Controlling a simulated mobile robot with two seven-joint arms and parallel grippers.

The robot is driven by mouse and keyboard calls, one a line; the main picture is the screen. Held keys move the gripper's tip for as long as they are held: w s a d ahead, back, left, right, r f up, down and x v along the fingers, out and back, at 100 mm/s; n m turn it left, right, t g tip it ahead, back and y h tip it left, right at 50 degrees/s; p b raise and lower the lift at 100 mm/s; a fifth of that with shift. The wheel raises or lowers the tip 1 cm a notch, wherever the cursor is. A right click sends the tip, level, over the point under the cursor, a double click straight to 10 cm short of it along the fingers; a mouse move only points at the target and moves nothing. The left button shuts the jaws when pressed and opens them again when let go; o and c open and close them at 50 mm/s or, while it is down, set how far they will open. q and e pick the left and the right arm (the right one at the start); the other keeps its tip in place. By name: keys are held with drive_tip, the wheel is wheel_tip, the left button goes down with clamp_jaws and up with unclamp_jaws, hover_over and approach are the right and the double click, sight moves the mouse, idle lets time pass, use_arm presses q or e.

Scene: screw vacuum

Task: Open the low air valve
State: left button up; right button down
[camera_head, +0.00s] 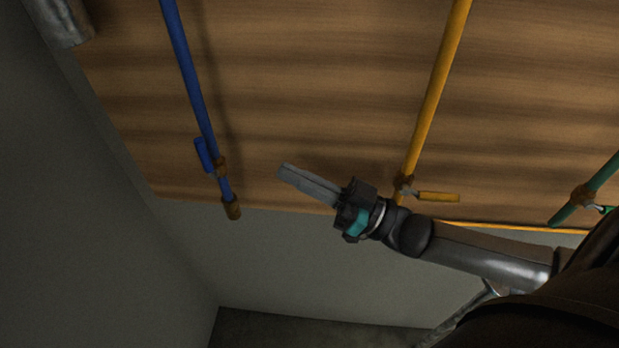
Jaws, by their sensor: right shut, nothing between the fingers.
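A blue pipe (189,69) runs down the wooden panel and has a valve with a blue handle (203,155) lying along it. A yellow pipe (436,88) has a valve with a yellow handle (438,196) standing out sideways to the right. A green pipe (598,182) with a green-handled valve (605,209) is partly in view at the right edge. No label shows which valve is the low air one. My right gripper (283,172) is shut and empty, between the blue and yellow valves, touching neither. My left gripper is not in view.
The wooden panel (310,80) fills the top, with grey wall (270,250) below and at left. A grey metal pipe (62,18) is at the top left. A yellow line (510,227) runs along the panel's lower edge.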

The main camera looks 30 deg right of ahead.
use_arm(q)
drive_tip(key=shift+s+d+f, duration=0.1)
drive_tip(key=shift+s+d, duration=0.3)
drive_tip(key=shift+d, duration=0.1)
use_arm(e)
drive_tip(key=shift+s+d, duration=0.6)
